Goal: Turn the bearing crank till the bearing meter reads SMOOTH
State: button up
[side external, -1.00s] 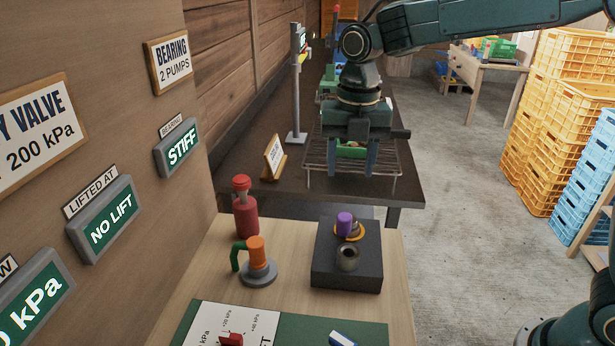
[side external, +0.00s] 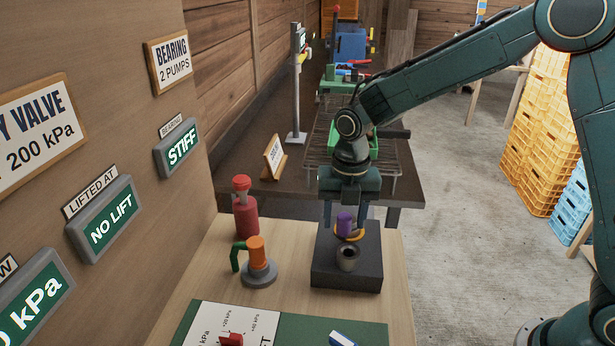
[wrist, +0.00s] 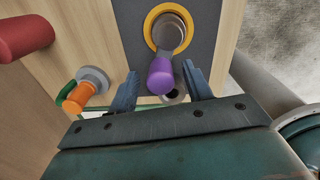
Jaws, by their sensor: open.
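The bearing crank has a purple knob (side external: 344,221) on a grey arm over a yellow ring (side external: 358,235), on a dark block (side external: 335,277). In the wrist view the purple knob (wrist: 160,77) sits between the two fingers, with the grey arm (wrist: 169,35) leading to the ring. My gripper (side external: 345,219) is open, pointing down, with a finger on either side of the knob; I cannot tell whether either touches it. The bearing meter (side external: 180,149) on the wall reads STIFF.
A red pump bottle (side external: 246,215) and an orange-handled fitting (side external: 257,252) with a green pipe stand left of the block. A grey cup (side external: 347,260) is at the block's front. A wall sign (side external: 171,63) reads BEARING 2 PUMPS. A wire rack (side external: 392,157) is behind.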

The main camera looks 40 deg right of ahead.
jog(key=shift+f, duration=0.35)
jog(key=c, duration=1)
jog(key=shift+o, duration=0.2)
jog(key=shift+w+m, duration=0.15)
jog(key=shift+m, duration=0.25)
